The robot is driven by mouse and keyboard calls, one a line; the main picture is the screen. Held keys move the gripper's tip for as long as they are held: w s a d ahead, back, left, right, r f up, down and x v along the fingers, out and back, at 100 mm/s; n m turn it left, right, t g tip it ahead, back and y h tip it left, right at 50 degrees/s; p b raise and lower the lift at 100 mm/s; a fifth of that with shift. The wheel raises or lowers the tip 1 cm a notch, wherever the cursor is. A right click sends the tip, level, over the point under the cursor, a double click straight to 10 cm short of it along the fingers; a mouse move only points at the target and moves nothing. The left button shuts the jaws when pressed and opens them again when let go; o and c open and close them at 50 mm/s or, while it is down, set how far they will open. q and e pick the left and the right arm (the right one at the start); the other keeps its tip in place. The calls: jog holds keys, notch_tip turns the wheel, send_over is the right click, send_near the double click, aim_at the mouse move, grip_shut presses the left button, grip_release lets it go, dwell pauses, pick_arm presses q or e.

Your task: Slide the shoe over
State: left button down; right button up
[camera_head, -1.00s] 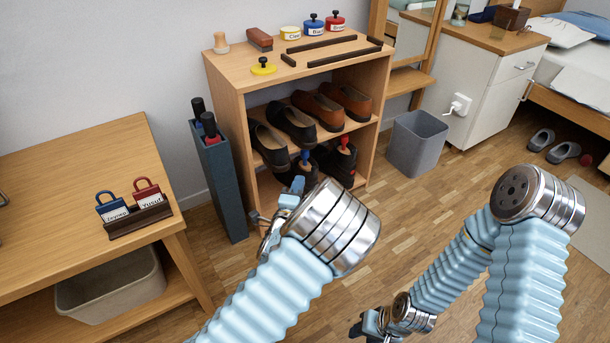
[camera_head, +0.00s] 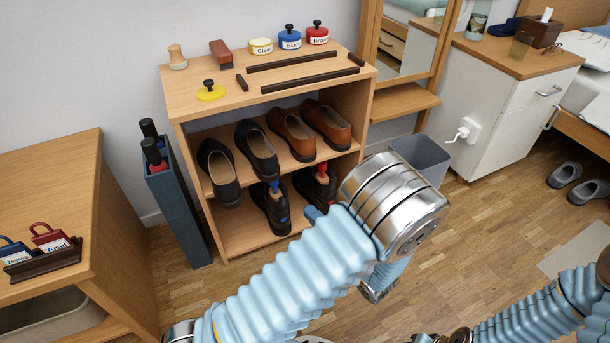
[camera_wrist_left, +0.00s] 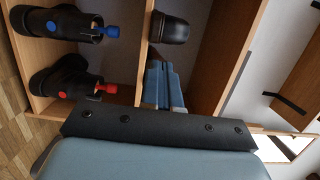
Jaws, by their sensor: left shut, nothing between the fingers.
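On the middle shelf of the wooden rack (camera_head: 190,133) stand two black shoes, the left one (camera_head: 219,172) and the one beside it (camera_head: 257,152), then two brown shoes (camera_head: 291,135) (camera_head: 327,125). Below are black shoes with a blue insert (camera_head: 271,208) and a red insert (camera_head: 318,186). My left gripper (camera_head: 313,213) is mostly hidden behind its arm, in front of the rack. In the left wrist view its fingers (camera_wrist_left: 161,82) are shut and empty, near the shelf board and below a dark shoe end (camera_wrist_left: 168,28). My right gripper is mostly cut off at the bottom edge.
The rack top holds tins, a brush and dark strips. A tall grey holder (camera_head: 178,205) stands left of the rack, and a grey bin (camera_head: 422,158) to its right. A table (camera_head: 50,175) is at the left. Floor in front is partly clear.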

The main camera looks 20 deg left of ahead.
aim_at(275, 177)
pick_arm(q)
jog(key=b+x, duration=0.3)
jog(key=x, duration=1)
jog(key=shift+w+a, duration=0.2)
jog(key=shift+a, duration=0.1)
jog(key=shift+r, duration=0.1)
jog(key=shift+a, duration=0.1)
jog(key=shift+w+a+r+p, duration=0.15)
jog(key=shift+a+p, duration=0.1)
jog(key=shift+p, duration=0.15)
jog(key=shift+p+x, duration=0.75)
jog(key=shift+x, duration=0.4)
jog(key=shift+a, duration=0.1)
